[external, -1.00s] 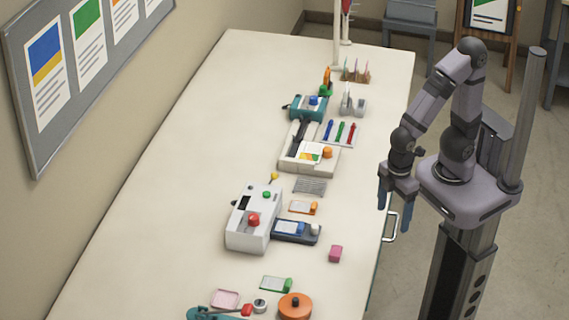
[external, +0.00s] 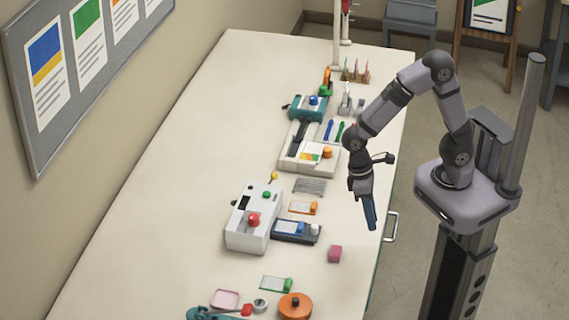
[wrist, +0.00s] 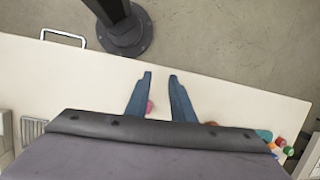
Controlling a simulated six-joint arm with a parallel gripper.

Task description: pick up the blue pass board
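The blue pass board (external: 287,228) is a small pale card with a blue edge and a blue tab at its right. It lies on a dark tray (external: 283,239) in front of the white machine, near the middle of the table. I cannot make it out in the wrist view. My gripper (external: 372,226) hangs fingers-down near the table's right edge, to the right of the board and apart from it. In the wrist view its two blue fingers (wrist: 160,76) stand apart, open and empty.
The white machine (external: 246,232) with a red knob stands left of the board. An orange-tabbed card (external: 302,207) and a pink block (external: 335,253) lie nearby. A green-tabbed card (external: 275,284) and orange round pot (external: 295,306) are nearer. The table's left side is clear.

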